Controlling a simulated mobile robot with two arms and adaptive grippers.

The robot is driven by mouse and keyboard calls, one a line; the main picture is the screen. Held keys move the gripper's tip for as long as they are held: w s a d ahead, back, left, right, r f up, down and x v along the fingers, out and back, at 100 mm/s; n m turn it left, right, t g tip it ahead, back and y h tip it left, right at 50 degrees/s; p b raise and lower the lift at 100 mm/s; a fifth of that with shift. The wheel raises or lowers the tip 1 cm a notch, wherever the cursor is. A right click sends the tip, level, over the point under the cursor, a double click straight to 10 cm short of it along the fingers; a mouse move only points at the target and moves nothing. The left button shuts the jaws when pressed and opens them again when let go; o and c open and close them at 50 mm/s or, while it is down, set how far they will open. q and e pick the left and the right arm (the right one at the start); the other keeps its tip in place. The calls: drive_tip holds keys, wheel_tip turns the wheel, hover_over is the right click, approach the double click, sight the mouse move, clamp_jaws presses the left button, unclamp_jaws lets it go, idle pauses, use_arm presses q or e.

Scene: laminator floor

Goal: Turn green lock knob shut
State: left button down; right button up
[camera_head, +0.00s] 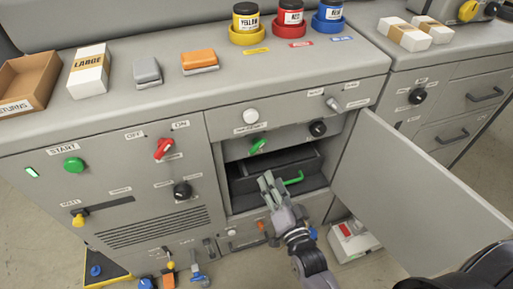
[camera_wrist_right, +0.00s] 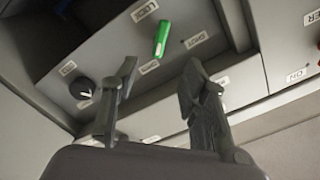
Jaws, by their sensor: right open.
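The green lock knob (camera_head: 258,146) is on the grey panel inside the open cabinet bay, just above a dark drawer. In the right wrist view the green knob (camera_wrist_right: 162,38) is an elongated lever standing tilted, with small labels around it. My right gripper (camera_head: 268,181) is in front of the bay, below the knob and apart from it. In the wrist view the two fingers (camera_wrist_right: 158,85) are spread with nothing between them, and the knob lies beyond their tips. My left gripper is not in view.
The open cabinet door (camera_head: 405,195) stands to the right of the bay. A dark drawer (camera_head: 255,185) with a green handle (camera_head: 294,178) is behind my gripper. A black knob (camera_head: 318,128) is right of the green knob. A red-and-white box (camera_head: 352,240) sits on the floor.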

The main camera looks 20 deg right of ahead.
sight(257, 149)
drive_tip(key=w, duration=1.2)
drive_tip(key=shift+w+a+p, duration=0.1)
drive_tip(key=shift+a+p, duration=0.2)
drive_tip(key=shift+a, duration=0.05)
drive_tip(key=shift+w, duration=0.6)
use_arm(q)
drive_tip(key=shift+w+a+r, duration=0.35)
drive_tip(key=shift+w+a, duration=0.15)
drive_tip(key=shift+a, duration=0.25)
use_arm(e)
drive_tip(key=shift+w, duration=0.1)
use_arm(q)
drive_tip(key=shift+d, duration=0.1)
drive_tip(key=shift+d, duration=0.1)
use_arm(e)
drive_tip(key=shift+c, duration=0.2)
drive_tip(key=shift+c, duration=0.6)
clamp_jaws()
